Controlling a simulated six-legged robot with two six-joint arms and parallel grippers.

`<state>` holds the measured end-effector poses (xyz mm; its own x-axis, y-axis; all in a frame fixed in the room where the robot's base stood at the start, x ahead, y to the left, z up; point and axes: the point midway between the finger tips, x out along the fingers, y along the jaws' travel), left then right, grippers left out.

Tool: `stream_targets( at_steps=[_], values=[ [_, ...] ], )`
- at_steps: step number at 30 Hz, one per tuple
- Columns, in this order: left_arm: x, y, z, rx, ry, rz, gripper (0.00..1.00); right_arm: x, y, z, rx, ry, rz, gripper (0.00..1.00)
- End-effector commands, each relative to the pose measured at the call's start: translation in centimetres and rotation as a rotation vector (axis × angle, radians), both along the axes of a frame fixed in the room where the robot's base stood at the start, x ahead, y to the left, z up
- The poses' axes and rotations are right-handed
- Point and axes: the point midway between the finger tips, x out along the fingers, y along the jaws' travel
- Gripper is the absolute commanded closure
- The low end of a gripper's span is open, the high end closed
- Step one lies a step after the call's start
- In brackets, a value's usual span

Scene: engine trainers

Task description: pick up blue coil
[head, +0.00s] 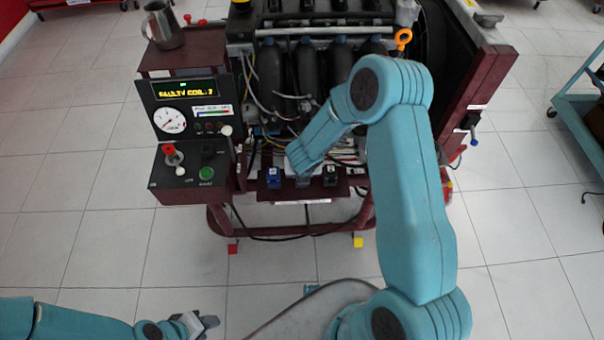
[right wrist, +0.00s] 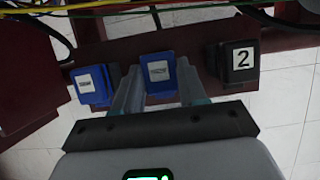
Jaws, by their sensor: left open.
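Two blue coils and a black coil labelled 2 (right wrist: 238,62) sit in a row on the dark red shelf at the engine's front. The left blue coil (head: 273,178) and the black coil (head: 329,175) show in the head view; the middle blue coil (right wrist: 159,72) is hidden there by my right gripper (head: 304,178). In the right wrist view the right gripper's fingers stand apart on either side of the middle blue coil; I cannot tell whether they touch it. My left gripper (head: 200,324) is open and empty at the bottom left, low over the floor.
The engine trainer stands ahead, with wires and hoses above the shelf (right wrist: 108,48). A control panel (head: 190,120) reading "FAULTY COIL: 2" is at its left, with a metal jug (head: 163,26) above. A teal cart (head: 578,110) stands at right. The tiled floor at left is clear.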

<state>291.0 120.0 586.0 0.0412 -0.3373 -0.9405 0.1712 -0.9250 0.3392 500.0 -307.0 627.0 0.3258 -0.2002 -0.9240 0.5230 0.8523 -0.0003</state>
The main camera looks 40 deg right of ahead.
Motion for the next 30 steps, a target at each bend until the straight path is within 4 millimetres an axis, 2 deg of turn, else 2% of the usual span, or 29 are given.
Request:
stream_targets(
  at_steps=[1, 2, 3, 12, 17, 23, 30],
  values=[
    [0.0, 0.0, 0.0, 0.0, 0.0, 0.0, 0.57, 0.0, 0.0, 0.0, 0.001, 0.001, 0.0, 0.84],
    [0.0, 0.0, 0.0, 0.0, 0.0, 0.0, 0.57, 0.0, 0.0, 0.0, 0.001, 0.001, 0.0, 0.94],
    [0.0, 0.0, 0.0, 0.0, 0.0, 0.0, 0.57, 0.0, 0.0, 0.0, 0.001, 0.001, 0.0, 0.98],
    [0.0, 0.0, 0.0, 0.0, 0.0, 0.0, 0.57, 0.0, 0.0, 0.0, 0.001, 0.001, 0.0, 0.98],
    [0.0, 0.0, 0.4, 0.0, 0.0, 0.0, 0.57, 0.0, 0.0, 1.0, -0.001, -0.001, 0.0, 0.98],
    [0.0, 0.0, 1.7, 0.0, 0.0, 0.0, 0.57, 0.1, 0.0, 4.4, 0.0, -0.004, 0.001, 0.98],
    [0.0, 0.0, 4.0, 0.0, 0.0, 0.0, 0.57, 0.1, 0.0, 10.0, 0.0, -0.005, 0.0, 0.98]
  ],
)
